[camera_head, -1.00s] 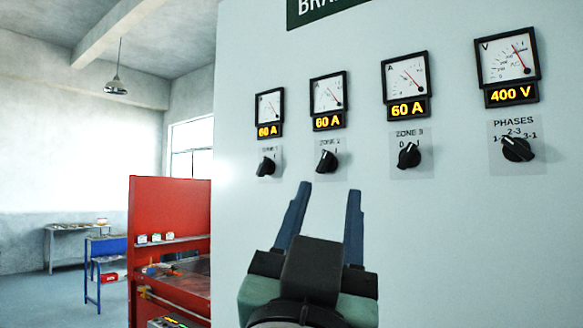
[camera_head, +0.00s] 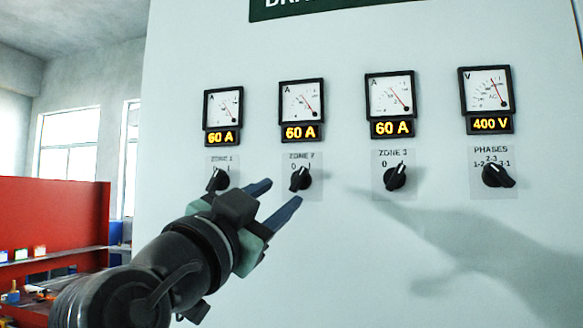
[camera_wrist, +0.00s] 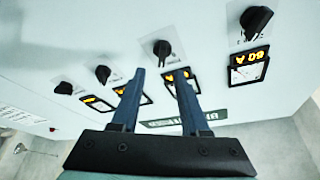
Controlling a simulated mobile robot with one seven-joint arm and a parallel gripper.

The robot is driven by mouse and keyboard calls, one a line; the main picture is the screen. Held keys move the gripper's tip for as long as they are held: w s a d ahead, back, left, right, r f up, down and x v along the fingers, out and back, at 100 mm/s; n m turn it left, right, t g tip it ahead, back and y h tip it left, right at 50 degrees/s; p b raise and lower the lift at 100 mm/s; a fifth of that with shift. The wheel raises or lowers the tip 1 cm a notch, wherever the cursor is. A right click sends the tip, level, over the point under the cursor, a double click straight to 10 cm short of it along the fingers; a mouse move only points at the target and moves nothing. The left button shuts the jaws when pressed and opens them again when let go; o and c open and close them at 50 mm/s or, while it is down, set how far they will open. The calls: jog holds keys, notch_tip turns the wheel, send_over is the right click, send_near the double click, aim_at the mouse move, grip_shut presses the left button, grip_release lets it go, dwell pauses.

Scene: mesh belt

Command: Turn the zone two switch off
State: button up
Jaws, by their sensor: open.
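The zone two switch (camera_head: 300,178) is a black rotary knob on the pale panel, under the "ZONE 2" label with marks 0 and I. Its handle looks tilted with the upper end toward I. The meter above it has a raised needle, and its display (camera_head: 300,133) reads 60 A. My gripper (camera_head: 281,195) is open and empty, its blue fingers pointing toward the panel, just left of and below the knob in the head view. In the wrist view, the knob (camera_wrist: 162,48) shows close beyond the fingertips (camera_wrist: 154,75); no contact is visible.
The zone one knob (camera_head: 218,180) is to the left, close to my wrist. The zone three knob (camera_head: 396,177) and phases knob (camera_head: 498,175) are to the right. A red workbench (camera_head: 52,225) stands at left. The panel below the right knobs is clear.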

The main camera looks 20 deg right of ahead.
aim_at(297, 180)
jog(key=p+x, duration=0.3)
jog(key=x, duration=0.3)
jog(key=shift+w+d+r, duration=0.1)
jog(key=shift+w+r, duration=0.1)
jog(key=shift+r, duration=0.05)
jog(key=shift+w, duration=0.2)
grip_shut()
